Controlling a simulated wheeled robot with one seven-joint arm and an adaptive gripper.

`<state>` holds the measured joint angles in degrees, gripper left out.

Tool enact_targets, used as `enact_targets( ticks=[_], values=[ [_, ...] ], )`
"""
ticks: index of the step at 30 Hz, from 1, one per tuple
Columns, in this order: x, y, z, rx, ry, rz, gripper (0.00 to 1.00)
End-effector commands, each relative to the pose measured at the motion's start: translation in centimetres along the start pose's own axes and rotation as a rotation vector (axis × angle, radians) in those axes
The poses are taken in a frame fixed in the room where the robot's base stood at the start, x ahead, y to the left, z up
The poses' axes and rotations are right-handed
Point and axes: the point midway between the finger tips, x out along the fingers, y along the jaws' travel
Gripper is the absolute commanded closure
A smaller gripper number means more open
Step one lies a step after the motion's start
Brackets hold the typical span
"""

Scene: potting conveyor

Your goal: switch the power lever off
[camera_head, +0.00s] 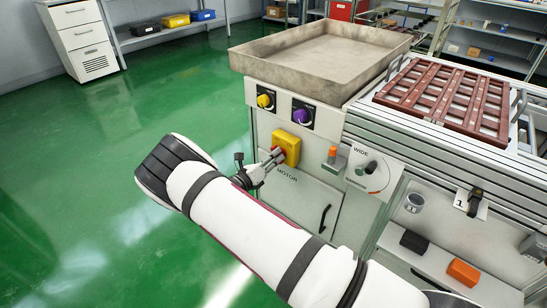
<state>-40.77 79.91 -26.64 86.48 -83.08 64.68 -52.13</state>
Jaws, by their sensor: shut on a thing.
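A yellow switch box (291,143) is on the front of the light grey cabinet, just above the lettering "MOTOR". A small red lever (279,151) sits on the box's left face. My gripper (275,157) reaches it from the lower left, with its fingers closed at the red lever. The fingers hide most of the lever, so I cannot tell its exact angle.
A yellow knob (264,101) and a purple knob (302,116) are above. An orange-topped part (332,154) and the "WIDE" dial plate (373,169) stand to the right. A black cabinet handle (324,219) is below. The green floor (110,180) at left is clear.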

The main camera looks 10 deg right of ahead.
Motion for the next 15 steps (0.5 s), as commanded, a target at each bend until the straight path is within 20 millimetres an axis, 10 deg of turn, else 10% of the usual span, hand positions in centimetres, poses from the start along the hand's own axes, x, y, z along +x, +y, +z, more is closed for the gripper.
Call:
enact_targets(
  ticks=[6, 9, 15],
  values=[
    [-0.11, 0.10, -0.07, -0.003, 0.001, 0.003, 1.00],
    [-0.10, 0.09, -0.06, -0.002, 0.000, 0.003, 0.65],
    [-0.05, 0.05, -0.03, -0.001, 0.000, 0.001, 0.65]
  ],
)
